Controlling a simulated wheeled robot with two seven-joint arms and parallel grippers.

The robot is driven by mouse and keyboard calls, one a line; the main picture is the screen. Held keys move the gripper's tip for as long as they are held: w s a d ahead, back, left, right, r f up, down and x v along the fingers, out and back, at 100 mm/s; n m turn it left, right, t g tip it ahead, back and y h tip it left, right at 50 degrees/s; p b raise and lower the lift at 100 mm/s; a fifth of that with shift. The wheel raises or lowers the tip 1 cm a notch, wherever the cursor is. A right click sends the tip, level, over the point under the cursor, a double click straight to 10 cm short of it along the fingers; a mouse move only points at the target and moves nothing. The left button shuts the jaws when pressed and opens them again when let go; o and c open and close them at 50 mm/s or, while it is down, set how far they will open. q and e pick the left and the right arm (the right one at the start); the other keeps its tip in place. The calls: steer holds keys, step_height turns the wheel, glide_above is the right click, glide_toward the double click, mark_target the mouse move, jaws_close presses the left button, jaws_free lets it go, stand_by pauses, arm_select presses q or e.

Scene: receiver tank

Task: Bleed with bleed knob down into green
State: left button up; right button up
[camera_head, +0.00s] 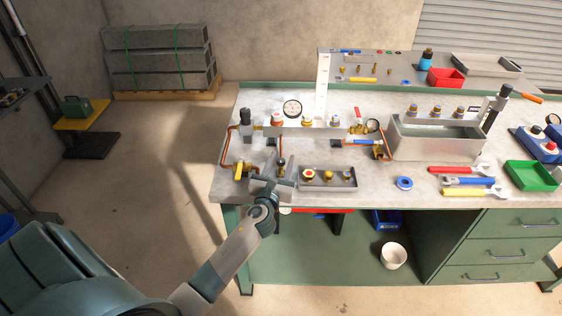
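My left gripper (273,174) reaches over the front left edge of the bench, beside the copper pipework. A small dark knob (281,161) shows just beyond its fingers; I cannot tell whether they touch it or whether they are open or shut. A yellow-handled valve (239,169) is just left of the gripper. A round white gauge (292,108) stands behind the metal manifold (318,131), and a smaller gauge (372,125) is at its right end. Their needles and any green band are too small to read. My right gripper is out of view.
A tray (342,187) of brass fittings lies right of the gripper. An open metal tank (436,154), blue tape roll (404,183), wrenches (467,169) and a green bin (530,188) are farther right. Bare bench top lies around the tape roll.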

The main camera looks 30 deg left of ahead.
arm_select(q)
jaws_close()
steer(key=c, duration=0.8)
jaws_free()
steer(key=shift+f+n+g+y, duration=0.1)
steer(key=shift+n+g+y, duration=0.2)
steer(key=shift+y, duration=0.3)
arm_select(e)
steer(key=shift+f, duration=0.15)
arm_select(q)
steer(key=n+g+y+b, duration=0.1)
steer(key=n+g+y, duration=0.1)
steer(key=n+y, duration=0.1)
steer(key=shift+d+y+b, duration=0.1)
steer(key=shift+y+b, duration=0.3)
steer(key=shift+y, duration=0.1)
steer(key=n+g+y+b, duration=0.1)
steer(key=n+g+y, duration=0.2)
steer(key=g, duration=0.1)
steer(key=shift+b, duration=0.4)
steer(key=shift+n+g+y, duration=0.3)
steer(key=shift+n, duration=0.1)
steer(key=shift+g, duration=0.3)
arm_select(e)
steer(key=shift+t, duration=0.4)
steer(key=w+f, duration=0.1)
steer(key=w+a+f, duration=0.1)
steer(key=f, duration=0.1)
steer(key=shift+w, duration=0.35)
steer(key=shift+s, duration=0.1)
